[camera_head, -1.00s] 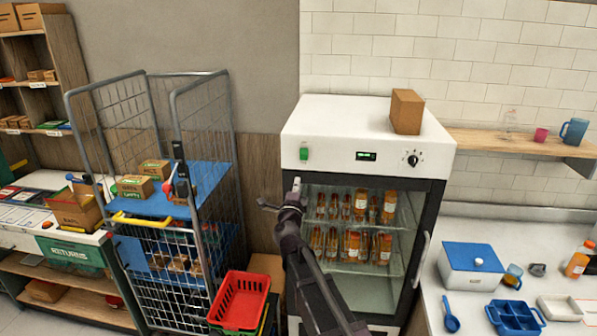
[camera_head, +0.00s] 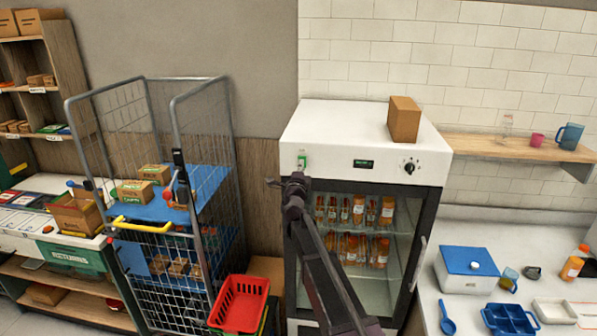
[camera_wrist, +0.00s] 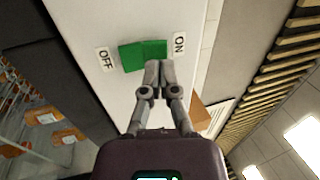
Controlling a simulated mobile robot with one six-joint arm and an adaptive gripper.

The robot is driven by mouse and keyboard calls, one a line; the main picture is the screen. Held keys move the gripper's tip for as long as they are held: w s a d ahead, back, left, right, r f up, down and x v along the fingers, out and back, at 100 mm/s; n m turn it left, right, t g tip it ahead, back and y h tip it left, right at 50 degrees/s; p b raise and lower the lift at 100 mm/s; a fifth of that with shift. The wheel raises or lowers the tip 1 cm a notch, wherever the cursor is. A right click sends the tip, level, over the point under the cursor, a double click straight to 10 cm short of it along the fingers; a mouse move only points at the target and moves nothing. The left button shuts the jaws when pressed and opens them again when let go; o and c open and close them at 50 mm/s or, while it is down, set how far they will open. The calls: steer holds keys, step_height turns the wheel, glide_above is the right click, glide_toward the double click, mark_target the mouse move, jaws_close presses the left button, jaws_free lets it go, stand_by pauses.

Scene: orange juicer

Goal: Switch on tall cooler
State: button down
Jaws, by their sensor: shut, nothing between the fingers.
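The tall cooler (camera_head: 335,128) has a white top and control panel and a glass door with bottles behind it. A green rocker switch (camera_head: 302,161) is at the panel's left; it also shows in the wrist view (camera_wrist: 141,54) between an OFF label (camera_wrist: 105,60) and an ON label (camera_wrist: 179,45). My gripper (camera_head: 299,174) is just below the switch in the head view. In the wrist view my gripper (camera_wrist: 159,68) is shut and empty, its tips at the switch's ON-side end. I cannot tell whether they touch or which side is pressed.
A small display (camera_head: 363,164) and a dial (camera_head: 409,167) sit further right on the panel. A cardboard box (camera_head: 404,120) stands on the cooler. A wire cage trolley (camera_head: 160,195) and a red basket (camera_head: 239,304) are to the left, a white counter (camera_head: 428,300) to the right.

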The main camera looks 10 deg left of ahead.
steer(key=shift+w+r, duration=0.2)
steer(key=shift+w, duration=0.4)
steer(key=shift+w+r, duration=0.15)
steer(key=shift+w, duration=0.05)
steer(key=shift+s, duration=0.1)
steer(key=shift+s, duration=0.6)
steer(key=s, duration=1.2)
steer(key=shift+s+a+f, duration=0.2)
steer(key=shift+s+f, duration=0.05)
steer(key=shift+s, duration=0.05)
